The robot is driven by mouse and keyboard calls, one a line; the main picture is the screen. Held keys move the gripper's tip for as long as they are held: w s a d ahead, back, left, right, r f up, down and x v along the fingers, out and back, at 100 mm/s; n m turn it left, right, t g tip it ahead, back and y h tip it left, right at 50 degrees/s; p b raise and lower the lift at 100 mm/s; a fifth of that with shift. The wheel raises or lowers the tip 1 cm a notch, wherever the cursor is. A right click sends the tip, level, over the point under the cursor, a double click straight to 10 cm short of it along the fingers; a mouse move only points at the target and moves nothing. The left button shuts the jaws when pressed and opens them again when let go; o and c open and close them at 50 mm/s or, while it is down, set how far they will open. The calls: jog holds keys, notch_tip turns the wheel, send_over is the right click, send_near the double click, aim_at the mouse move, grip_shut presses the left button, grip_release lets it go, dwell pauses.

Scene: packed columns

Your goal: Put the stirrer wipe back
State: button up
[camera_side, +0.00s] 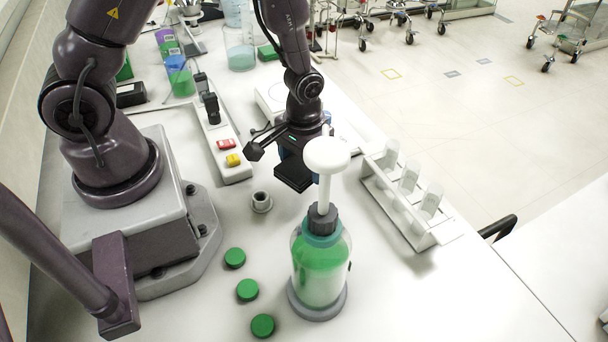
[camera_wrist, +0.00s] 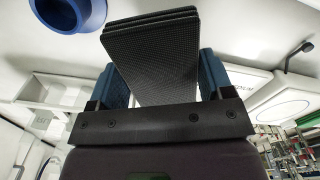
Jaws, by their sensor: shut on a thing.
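My gripper (camera_side: 302,152) is above the bench, behind the green bottle in the side view. It is shut on a dark, flat, layered slab with a textured face, which I take to be the stirrer wipe (camera_side: 294,174). The slab also shows in the wrist view (camera_wrist: 152,55), between the two blue finger pads. In the side view it hangs below the fingers and looks clear of the bench. The bottle's white top hides part of the gripper. No place marked for the wipe can be made out.
A bottle of green liquid (camera_side: 320,270) with a white knob stands in front. A grey cup (camera_side: 262,203) and several green caps (camera_side: 247,290) are left of it. A white rack (camera_side: 427,236) with tubes is at right. A blue ring (camera_wrist: 70,14) shows in the wrist view.

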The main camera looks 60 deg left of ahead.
aim_at(304, 175)
jog(key=shift+f, duration=1.75)
jog(key=shift+f, duration=0.15)
jog(key=o, duration=0.9)
notch_tip(304, 175, up, 12)
jog(key=shift+r, duration=0.15)
jog(key=s+r+m+t, duration=0.1)
jog(key=s+r+t, duration=0.1)
jog(key=r, duration=0.5)
jog(key=s+r+m+t, duration=0.1)
jog(key=s+r+m, duration=0.1)
jog(key=s+r, duration=0.2)
jog(key=s+a+r+m+t, duration=0.1)
jog(key=s+r+t, duration=0.1)
jog(key=r, duration=0.7)
jog(key=shift+s+r+m+t, duration=0.15)
jog(key=shift+s, duration=0.3)
jog(key=shift+s+r+m+t, duration=0.15)
jog(key=shift+s, duration=0.3)
